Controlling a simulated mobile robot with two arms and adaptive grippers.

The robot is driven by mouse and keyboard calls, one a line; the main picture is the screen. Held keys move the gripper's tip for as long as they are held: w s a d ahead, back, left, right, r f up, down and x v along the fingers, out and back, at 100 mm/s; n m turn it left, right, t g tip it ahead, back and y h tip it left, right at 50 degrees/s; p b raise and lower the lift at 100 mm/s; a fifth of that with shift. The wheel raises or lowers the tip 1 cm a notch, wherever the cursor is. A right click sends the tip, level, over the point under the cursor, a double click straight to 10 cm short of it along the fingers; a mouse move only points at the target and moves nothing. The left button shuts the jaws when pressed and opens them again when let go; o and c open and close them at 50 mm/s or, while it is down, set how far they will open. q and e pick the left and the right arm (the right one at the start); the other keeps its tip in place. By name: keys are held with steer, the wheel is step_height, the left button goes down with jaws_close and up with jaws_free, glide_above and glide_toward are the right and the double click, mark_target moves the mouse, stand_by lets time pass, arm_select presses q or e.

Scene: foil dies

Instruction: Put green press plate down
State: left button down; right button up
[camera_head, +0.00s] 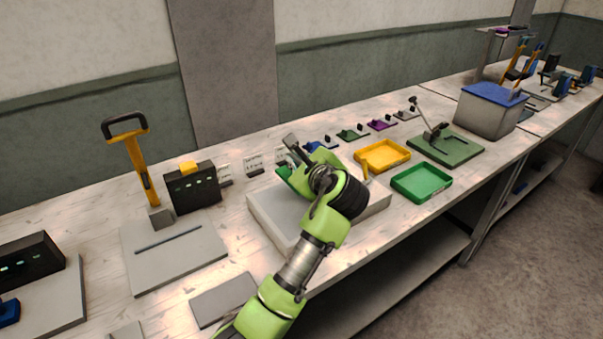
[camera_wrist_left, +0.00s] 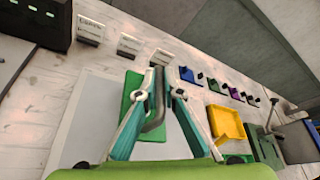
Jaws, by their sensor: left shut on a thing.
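The green press plate (camera_wrist_left: 132,92) is in my left gripper (camera_wrist_left: 158,98), with a grey bent bar showing between the fingers in the left wrist view. In the head view a piece of the green plate (camera_head: 284,172) shows beside my left gripper (camera_head: 297,168). The gripper is over the pale grey slab (camera_head: 272,222) on the bench. I cannot tell whether the plate touches the slab; my wrist and fingers hide part of both. My right gripper is in neither view.
A yellow tray (camera_head: 382,163) and a green tray (camera_head: 421,184) lie to the right. Small coloured dies (camera_head: 352,134) stand in a row behind. A lever press base (camera_head: 445,148) and a blue-lidded bin (camera_head: 488,118) stand farther right.

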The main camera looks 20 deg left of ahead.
arm_select(q)
steer(key=w+f, duration=0.3)
steer(key=shift+d+f, duration=0.1)
steer(key=shift+d, duration=0.1)
steer(key=shift+f+p, duration=0.3)
steer(key=shift+f, duration=1.15)
steer(key=c, duration=2.3)
jaws_free()
steer(key=shift+s+f, duration=0.1)
steer(key=shift+f, duration=0.1)
steer(key=shift+o, duration=0.6)
